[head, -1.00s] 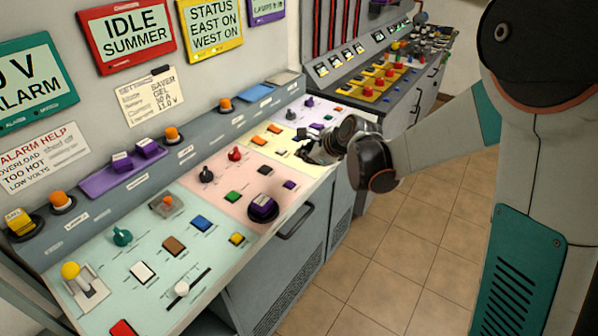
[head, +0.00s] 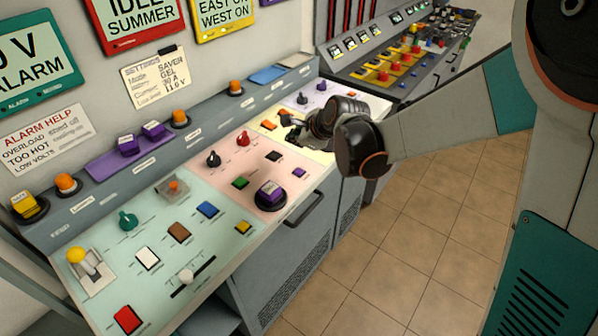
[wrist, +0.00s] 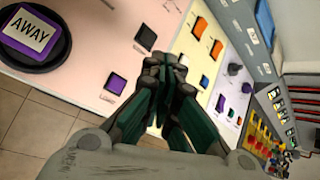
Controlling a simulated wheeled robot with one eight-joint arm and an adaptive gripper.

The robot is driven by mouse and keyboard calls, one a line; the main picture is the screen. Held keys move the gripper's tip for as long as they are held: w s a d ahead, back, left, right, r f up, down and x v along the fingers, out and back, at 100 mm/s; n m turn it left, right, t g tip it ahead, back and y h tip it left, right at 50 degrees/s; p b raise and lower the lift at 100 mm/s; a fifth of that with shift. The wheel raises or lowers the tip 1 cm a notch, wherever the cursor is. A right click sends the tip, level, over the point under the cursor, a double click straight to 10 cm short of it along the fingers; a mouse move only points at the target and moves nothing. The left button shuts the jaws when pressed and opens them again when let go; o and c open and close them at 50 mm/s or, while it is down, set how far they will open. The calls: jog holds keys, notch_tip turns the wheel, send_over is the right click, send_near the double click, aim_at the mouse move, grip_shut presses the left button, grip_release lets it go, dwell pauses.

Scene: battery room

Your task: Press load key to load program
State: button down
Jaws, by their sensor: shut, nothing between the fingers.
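My gripper (head: 291,128) is shut and empty over the pale yellow section of the sloping control panel (head: 150,222). In the wrist view its closed fingertips (wrist: 164,63) point at that section. Near them are an orange key (wrist: 200,28), another orange key (wrist: 216,49) and a blue key (wrist: 205,81). A dark purple key (wrist: 116,83) sits on the pink section to their left. The fingers hide part of the panel, and I cannot tell whether they touch it. The small key labels are too blurred for me to pick out the load key.
A purple knob marked AWAY (wrist: 36,30) stands up from the pink section. A lever with a yellow ball (head: 76,255) rises at the near left. A second console (head: 385,75) stands beyond. The tiled floor (head: 400,250) right of the panel is clear.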

aim_at(297, 172)
notch_tip(297, 172, down, 8)
jog(key=b, duration=0.5)
jog(key=shift+b, duration=0.3)
jog(key=shift+f, duration=0.1)
dwell(0.9)
jog(key=shift+f+b, duration=0.35)
jog(key=shift+f+b, duration=0.4)
jog(key=shift+f, duration=0.05)
dwell(0.7)
jog(key=shift+r, duration=0.15)
jog(key=shift+r+p, duration=0.65)
jog(key=shift+r, duration=0.1)
jog(key=shift+r+p, duration=1.8)
jog(key=shift+r, duration=0.75)
